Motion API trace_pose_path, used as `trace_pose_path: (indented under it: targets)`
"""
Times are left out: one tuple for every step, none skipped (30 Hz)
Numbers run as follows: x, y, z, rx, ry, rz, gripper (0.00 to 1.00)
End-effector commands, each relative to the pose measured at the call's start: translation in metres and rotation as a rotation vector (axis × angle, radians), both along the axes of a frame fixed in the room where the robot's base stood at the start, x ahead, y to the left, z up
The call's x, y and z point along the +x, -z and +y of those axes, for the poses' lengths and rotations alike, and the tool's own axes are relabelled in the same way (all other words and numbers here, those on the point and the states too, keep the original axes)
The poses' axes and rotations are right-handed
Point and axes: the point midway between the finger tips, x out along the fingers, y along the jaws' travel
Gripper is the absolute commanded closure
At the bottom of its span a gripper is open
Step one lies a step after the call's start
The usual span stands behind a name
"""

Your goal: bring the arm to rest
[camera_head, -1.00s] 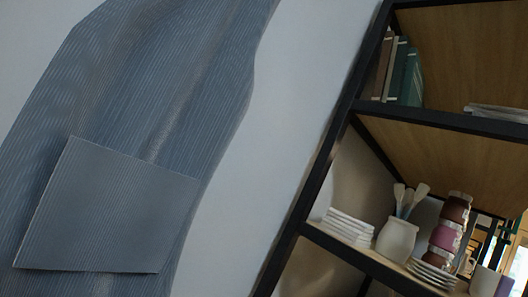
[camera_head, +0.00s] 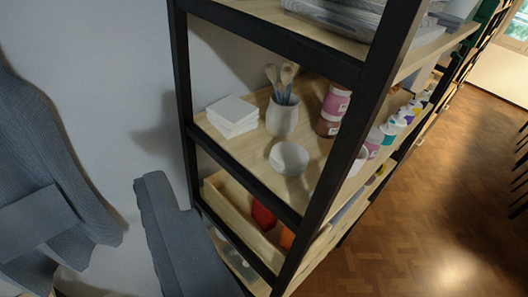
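The task names no object, and my gripper does not show in this view. I cannot see its fingers or whether it holds anything. The view looks down at a tilt on a black-framed shelf unit (camera_head: 184,100) against a pale wall. A blue-grey apron (camera_head: 45,190) with a pocket hangs at the left. A dark grey cloth-like shape (camera_head: 180,245) stands between the apron and the shelf; I cannot tell what it is.
The shelf holds white tiles (camera_head: 232,116), a pot (camera_head: 283,117) with brushes, a bowl (camera_head: 289,158), jars (camera_head: 331,108) and small bottles. A wooden tray (camera_head: 240,222) with red and orange things sits below. Open parquet floor (camera_head: 430,220) lies at the right.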

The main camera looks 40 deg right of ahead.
Motion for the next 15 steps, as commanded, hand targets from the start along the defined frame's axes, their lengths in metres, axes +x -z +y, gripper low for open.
trace_pose_path:
  targets:
    - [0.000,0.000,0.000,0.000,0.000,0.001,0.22]
    - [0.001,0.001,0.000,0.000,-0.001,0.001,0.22]
    - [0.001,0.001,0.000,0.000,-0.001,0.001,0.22]
    - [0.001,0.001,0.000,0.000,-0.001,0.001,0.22]
    - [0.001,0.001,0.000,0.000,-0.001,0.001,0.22]
    - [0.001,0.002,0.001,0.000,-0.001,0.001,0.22]
    - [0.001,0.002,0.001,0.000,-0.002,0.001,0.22]
    - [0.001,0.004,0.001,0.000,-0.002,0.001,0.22]
    - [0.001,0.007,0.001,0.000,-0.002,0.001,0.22]
    - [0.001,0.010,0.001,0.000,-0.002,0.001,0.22]
    - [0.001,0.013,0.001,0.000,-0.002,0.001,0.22]
    - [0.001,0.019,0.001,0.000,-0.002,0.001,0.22]
    - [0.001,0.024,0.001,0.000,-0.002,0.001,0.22]
    - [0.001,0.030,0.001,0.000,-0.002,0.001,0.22]
    - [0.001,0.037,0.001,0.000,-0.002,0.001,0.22]
